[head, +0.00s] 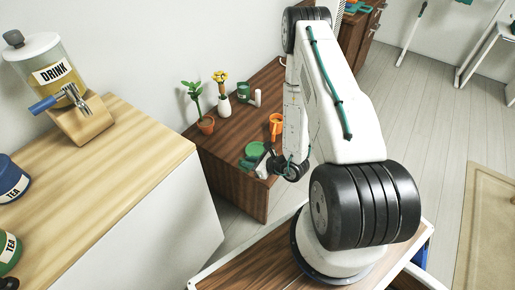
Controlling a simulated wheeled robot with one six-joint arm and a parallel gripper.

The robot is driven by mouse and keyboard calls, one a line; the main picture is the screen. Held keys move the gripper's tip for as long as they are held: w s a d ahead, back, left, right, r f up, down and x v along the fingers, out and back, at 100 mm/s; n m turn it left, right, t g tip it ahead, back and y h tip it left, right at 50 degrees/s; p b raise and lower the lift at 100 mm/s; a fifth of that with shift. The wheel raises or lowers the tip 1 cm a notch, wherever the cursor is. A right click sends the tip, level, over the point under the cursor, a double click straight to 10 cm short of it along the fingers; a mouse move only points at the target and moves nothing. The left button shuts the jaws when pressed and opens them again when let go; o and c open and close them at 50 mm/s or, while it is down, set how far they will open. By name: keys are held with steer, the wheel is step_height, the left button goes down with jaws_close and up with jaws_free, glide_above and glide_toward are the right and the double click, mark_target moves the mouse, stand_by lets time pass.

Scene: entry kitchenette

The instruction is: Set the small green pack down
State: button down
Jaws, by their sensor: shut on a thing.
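My gripper (256,165) is low over the near part of the dark brown wooden cabinet top, at the end of my arm, and points left. It is small in the head view, and its fingertips are partly hidden. It is shut on the small green pack (247,164), of which only a little shows at the fingertips. I cannot tell whether the pack touches the wood. A green round thing (254,149) is just behind the gripper.
The dark brown cabinet top (222,139) also holds an orange cup (276,125), a green mug (243,92), a white cylinder (257,97), a flower vase (224,105) and a potted plant (205,124). A lighter counter (120,160) with a drink dispenser (55,75) stands left.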

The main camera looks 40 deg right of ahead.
steer(key=w+d+f, duration=0.1)
steer(key=w+d, duration=0.2)
steer(key=d, duration=0.1)
steer(key=w+d+f, duration=0.2)
steer(key=w+d, duration=0.1)
steer(key=d, duration=0.1)
steer(key=w+d+f, duration=0.2)
steer(key=w+d, duration=0.1)
steer(key=d, duration=0.1)
steer(key=shift+w+d, duration=0.2)
steer(key=shift+w, duration=0.05)
steer(key=c, duration=1.3)
jaws_free()
steer(key=shift+f, duration=0.1)
steer(key=shift+c, duration=0.2)
